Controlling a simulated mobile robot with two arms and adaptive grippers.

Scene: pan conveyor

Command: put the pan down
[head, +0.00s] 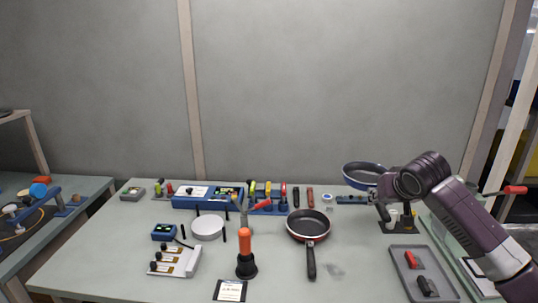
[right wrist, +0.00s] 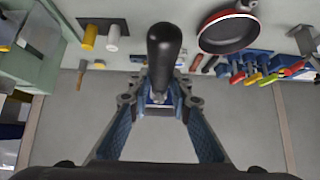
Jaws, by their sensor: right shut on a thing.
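A blue-rimmed pan (head: 362,176) with a dark inside is at the back right of the table in the head view. My right gripper (head: 381,203) is beside it, largely hidden by its own wrist. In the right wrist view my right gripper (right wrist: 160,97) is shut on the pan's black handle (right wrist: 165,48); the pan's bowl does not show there. The pan looks raised above the tabletop. A second pan (head: 308,224), red outside and dark inside, lies on the table with its handle toward the front. My left gripper is out of view.
The table (head: 345,285) has bare room around the red pan's handle. A grey tray (head: 398,270) with a red and a black item lies at front right. An orange-handled tool (head: 245,246) stands upright left of the red pan. Coloured tools (head: 268,197) line the back.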

